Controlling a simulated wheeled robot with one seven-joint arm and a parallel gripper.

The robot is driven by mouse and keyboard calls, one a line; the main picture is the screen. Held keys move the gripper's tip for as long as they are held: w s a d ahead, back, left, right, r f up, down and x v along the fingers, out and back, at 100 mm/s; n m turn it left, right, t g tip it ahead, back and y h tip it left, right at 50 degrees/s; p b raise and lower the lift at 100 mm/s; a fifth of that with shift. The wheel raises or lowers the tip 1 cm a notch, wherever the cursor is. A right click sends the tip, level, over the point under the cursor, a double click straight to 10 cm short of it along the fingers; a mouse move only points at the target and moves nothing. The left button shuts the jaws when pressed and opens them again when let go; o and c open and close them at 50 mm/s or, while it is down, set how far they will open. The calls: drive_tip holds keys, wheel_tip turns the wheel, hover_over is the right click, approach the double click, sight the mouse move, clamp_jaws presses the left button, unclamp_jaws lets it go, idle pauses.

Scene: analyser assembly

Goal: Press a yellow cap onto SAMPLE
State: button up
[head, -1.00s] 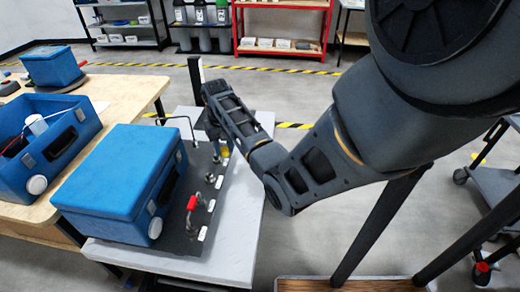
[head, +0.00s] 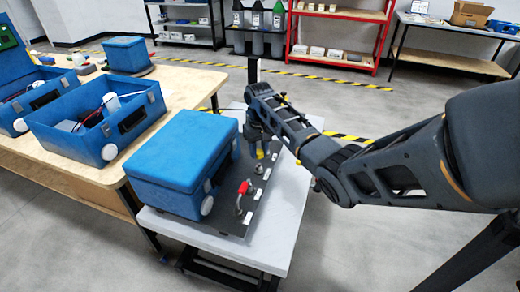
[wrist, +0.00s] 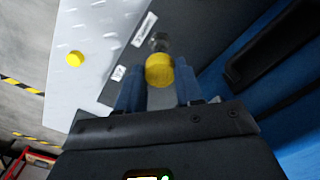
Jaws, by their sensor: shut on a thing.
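My gripper (wrist: 158,95) is shut on a yellow cap (wrist: 159,70), which sits between its two blue-grey fingertips in the wrist view. In the head view the yellow cap (head: 260,153) shows small under my gripper (head: 261,146), above the dark panel (head: 232,218) beside the blue analyser box (head: 183,165). A metal fitting (wrist: 160,42) appears just beyond the held cap; I cannot tell whether they touch. White labels (wrist: 143,29) lie by the fittings, too small to read, so I cannot tell which is SAMPLE. A second yellow cap (wrist: 74,59) lies loose on the light grey tabletop.
A red-handled valve (head: 245,187) stands on the panel nearer the camera. The grey table (head: 275,225) has clear room right of the panel. A wooden bench (head: 85,165) with open blue boxes (head: 100,120) is at left.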

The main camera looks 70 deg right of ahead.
sight(259, 169)
drive_tip(key=shift+f+b, duration=1.25)
drive_tip(key=shift+f, duration=0.1)
drive_tip(key=shift+f+b, duration=0.3)
drive_tip(key=shift+f, duration=0.5)
drive_tip(key=shift+f+p, duration=0.15)
drive_tip(key=shift+p, duration=0.35)
drive_tip(key=shift+f+n+b, duration=0.3)
drive_tip(key=shift+f+b, duration=0.35)
drive_tip(key=shift+f, duration=0.4)
drive_tip(key=o, duration=1.1)
drive_tip(key=shift+r, duration=3.9)
